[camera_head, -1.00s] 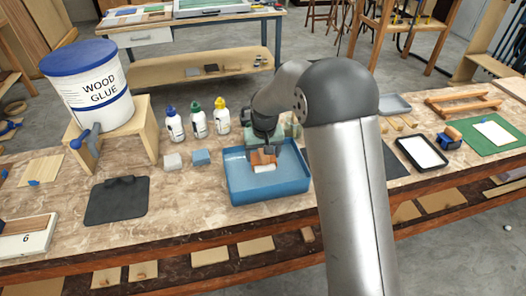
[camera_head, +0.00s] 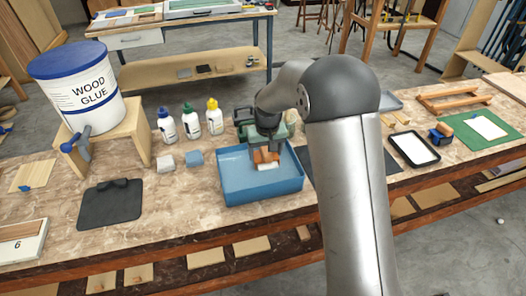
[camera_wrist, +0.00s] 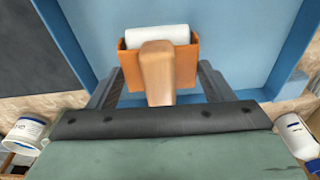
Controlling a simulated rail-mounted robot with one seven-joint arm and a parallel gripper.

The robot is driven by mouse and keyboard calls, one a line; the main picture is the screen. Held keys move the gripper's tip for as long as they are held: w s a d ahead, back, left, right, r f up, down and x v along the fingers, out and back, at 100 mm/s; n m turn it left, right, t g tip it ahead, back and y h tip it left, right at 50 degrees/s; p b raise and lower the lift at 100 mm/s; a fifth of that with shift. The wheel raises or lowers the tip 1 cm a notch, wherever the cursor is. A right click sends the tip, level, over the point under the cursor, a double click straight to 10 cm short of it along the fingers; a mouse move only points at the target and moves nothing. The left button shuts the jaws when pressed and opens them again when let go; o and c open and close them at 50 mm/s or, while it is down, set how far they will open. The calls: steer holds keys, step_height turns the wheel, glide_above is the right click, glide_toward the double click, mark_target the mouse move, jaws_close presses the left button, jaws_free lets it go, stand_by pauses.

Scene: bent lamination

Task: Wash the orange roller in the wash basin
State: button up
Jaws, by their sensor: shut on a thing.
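The orange roller (camera_head: 264,157) is at my gripper, over the blue wash basin (camera_head: 232,193). In the wrist view the roller shows an orange frame (camera_wrist: 186,68), a white roll (camera_wrist: 157,36) and a wooden handle (camera_wrist: 157,75) that points toward my gripper. My gripper (camera_head: 266,146) points down and is shut on the roller; it also shows in the wrist view (camera_wrist: 158,88) with a dark finger on each side of the handle. The roller is inside the basin's outline. I cannot tell whether it touches the basin floor.
A dark mat (camera_head: 110,205) lies farther left. A tray with a white inside (camera_head: 413,149) and a second roller (camera_head: 441,134) lie to the right.

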steer(key=shift+s+a+b, duration=0.1)
steer(key=shift+s+a, duration=0.15)
steer(key=shift+a, duration=0.7)
steer(key=shift+s+a+b, duration=0.1)
steer(key=shift+s+a, duration=0.2)
steer(key=shift+a, duration=0.7)
steer(key=shift+s+a+b, duration=0.1)
steer(key=shift+s+a, duration=0.15)
steer(key=shift+a, duration=0.7)
steer(key=shift+w+d+b, duration=0.1)
steer(key=shift+w+d, duration=0.15)
steer(key=shift+d, duration=0.7)
steer(key=shift+w+d+b, duration=0.1)
steer(key=shift+w+d, duration=0.2)
steer(key=shift+d, duration=0.7)
steer(key=shift+w+d+b, duration=0.1)
steer(key=shift+w+d, duration=0.15)
steer(key=shift+d, duration=0.7)
steer(key=shift+s+a, duration=0.25)
steer(key=shift+a, duration=0.7)
steer(key=shift+s+a, duration=0.3)
steer(key=shift+a, duration=0.7)
steer(key=shift+s+a, duration=0.25)
steer(key=shift+a, duration=0.7)
steer(key=shift+d, duration=0.1)
